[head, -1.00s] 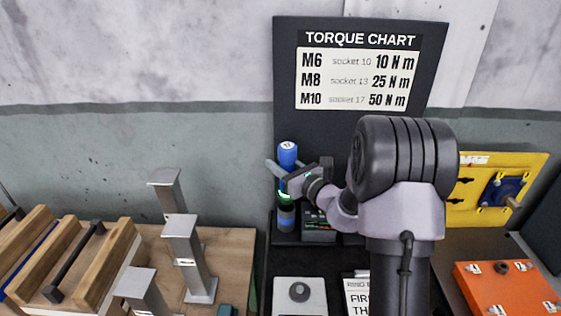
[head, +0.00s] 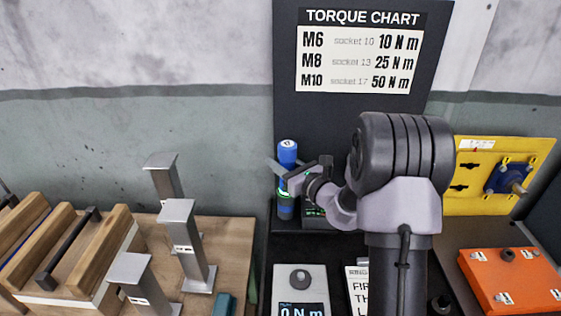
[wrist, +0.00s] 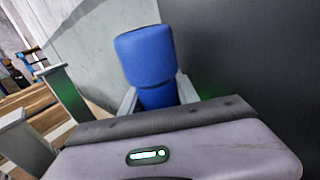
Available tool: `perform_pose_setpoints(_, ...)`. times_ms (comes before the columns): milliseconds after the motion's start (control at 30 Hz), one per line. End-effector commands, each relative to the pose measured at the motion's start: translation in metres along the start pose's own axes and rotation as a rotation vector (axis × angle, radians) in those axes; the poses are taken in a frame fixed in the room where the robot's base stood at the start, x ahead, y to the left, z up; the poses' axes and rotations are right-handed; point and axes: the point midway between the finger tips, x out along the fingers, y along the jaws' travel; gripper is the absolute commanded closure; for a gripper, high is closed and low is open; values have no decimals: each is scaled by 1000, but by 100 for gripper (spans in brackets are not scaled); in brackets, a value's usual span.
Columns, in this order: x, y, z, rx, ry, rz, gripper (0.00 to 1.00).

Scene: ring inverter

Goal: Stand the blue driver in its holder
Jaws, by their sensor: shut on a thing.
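The blue driver (head: 288,153) stands upright with its pale round top showing in the head view. My gripper (head: 286,173) is shut on it below the top, and its jaws hide part of it. In the wrist view the driver (wrist: 147,55) rises between the two fingers (wrist: 158,97). Straight below the gripper, a dark upright cylinder with a blue band (head: 286,208) stands on the dark shelf; it looks like the holder. The gripper covers the join, so I cannot tell how deep the driver sits in it.
A dark device (head: 316,214) stands close to the right of the holder. Metal posts (head: 187,245) rise from the wooden bench at left. The torque chart (head: 360,55) is on the panel behind.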

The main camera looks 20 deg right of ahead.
Motion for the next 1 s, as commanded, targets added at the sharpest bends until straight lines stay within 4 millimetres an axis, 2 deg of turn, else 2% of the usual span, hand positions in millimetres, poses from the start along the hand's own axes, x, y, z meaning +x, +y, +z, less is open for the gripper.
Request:
perform_pose_setpoints(100,0,0,0,0,-3,-1,100)
perform_pose_setpoints(133,0,0,0,0,-3,-1,59)
perform_pose_setpoints(233,0,0,0,0,-2,0,40)
perform_pose_setpoints(533,-1,0,-2,0,2,0,38)
perform_pose_setpoints(667,-12,-1,-1,1,3,-1,38)
perform_pose_setpoints(767,-33,-1,0,4,2,-4,38)
perform_pose_setpoints(1000,-107,-2,1,3,1,-6,38)
